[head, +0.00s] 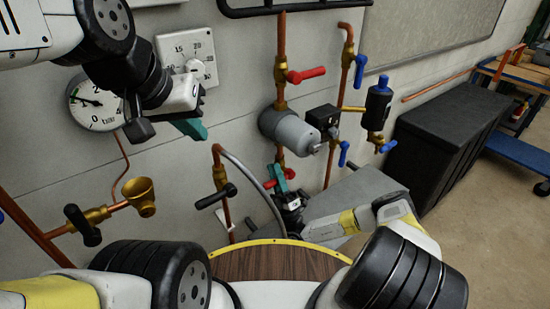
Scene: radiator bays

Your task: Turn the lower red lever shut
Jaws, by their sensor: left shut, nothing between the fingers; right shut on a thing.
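The lower red lever (289,173) sits on a copper pipe below a grey cylinder. My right gripper (279,180) is at this lever, shut on it; its teal fingertips and dark body cover part of the lever and valve. How far the lever is turned is hard to tell. An upper red lever (306,74) on the same pipe, above the cylinder, points right. My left gripper (188,127) is shut and empty, in front of the wall between the pressure gauge and the copper pipes.
The grey cylinder (288,130) and blue-handled valves (343,153) stand close above and right of the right gripper. A black-handled valve (216,196) and a brass funnel (139,195) are to the left. A black chest (450,130) stands at the right; floor beside it is clear.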

